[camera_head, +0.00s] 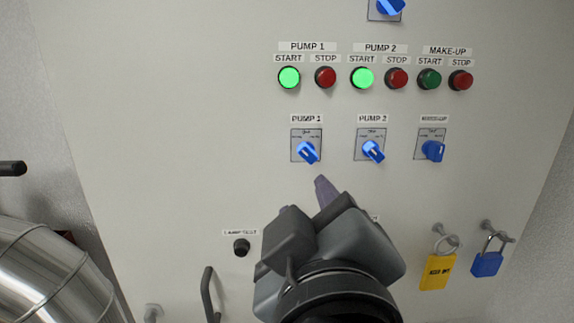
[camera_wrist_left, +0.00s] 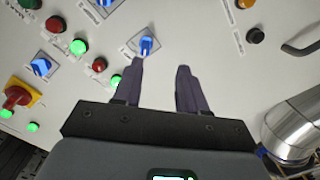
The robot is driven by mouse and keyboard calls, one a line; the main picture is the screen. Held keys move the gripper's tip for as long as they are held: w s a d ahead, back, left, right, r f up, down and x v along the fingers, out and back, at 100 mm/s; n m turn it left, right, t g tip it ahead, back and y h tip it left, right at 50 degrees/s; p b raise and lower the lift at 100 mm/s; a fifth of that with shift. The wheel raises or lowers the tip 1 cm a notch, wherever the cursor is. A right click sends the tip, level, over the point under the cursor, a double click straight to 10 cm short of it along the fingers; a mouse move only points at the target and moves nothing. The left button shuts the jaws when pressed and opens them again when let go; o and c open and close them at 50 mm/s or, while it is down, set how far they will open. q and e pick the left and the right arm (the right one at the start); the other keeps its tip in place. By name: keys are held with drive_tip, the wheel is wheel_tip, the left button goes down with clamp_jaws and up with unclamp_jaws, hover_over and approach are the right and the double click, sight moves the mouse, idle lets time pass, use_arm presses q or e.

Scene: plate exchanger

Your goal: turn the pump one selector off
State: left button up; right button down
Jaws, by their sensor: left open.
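The pump one selector (camera_head: 308,152) is a blue knob on a grey plate under the PUMP 1 label. Its handle slants in the head view. It also shows in the left wrist view (camera_wrist_left: 146,46), just beyond the tip of the left-hand finger. My left gripper (camera_head: 325,186) is below and slightly right of this selector in the head view. In the left wrist view its two dark fingers (camera_wrist_left: 160,66) are apart with nothing between them. The knob lies off-centre, towards the left-hand finger. I cannot tell whether that finger touches it. My right gripper is not in view.
The pump two selector (camera_head: 373,151) and make-up selector (camera_head: 433,151) stand to the right.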

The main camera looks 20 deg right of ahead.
sight(308, 156)
use_arm(q)
drive_tip(key=shift+t, duration=0.5)
drive_tip(key=w+d+p, duration=0.1)
drive_tip(key=w+p, duration=0.1)
drive_tip(key=w+d+r+p, duration=0.1)
drive_tip(key=w+p, duration=0.1)
drive_tip(key=w, duration=0.1)
drive_tip(key=w+d+r+p, duration=0.1)
drive_tip(key=w+p, duration=0.1)
drive_tip(key=shift+w, duration=0.2)
drive_tip(key=shift+p+x, duration=0.6)
drive_tip(key=shift+x, duration=0.35)
drive_tip(key=shift+f, duration=0.15)
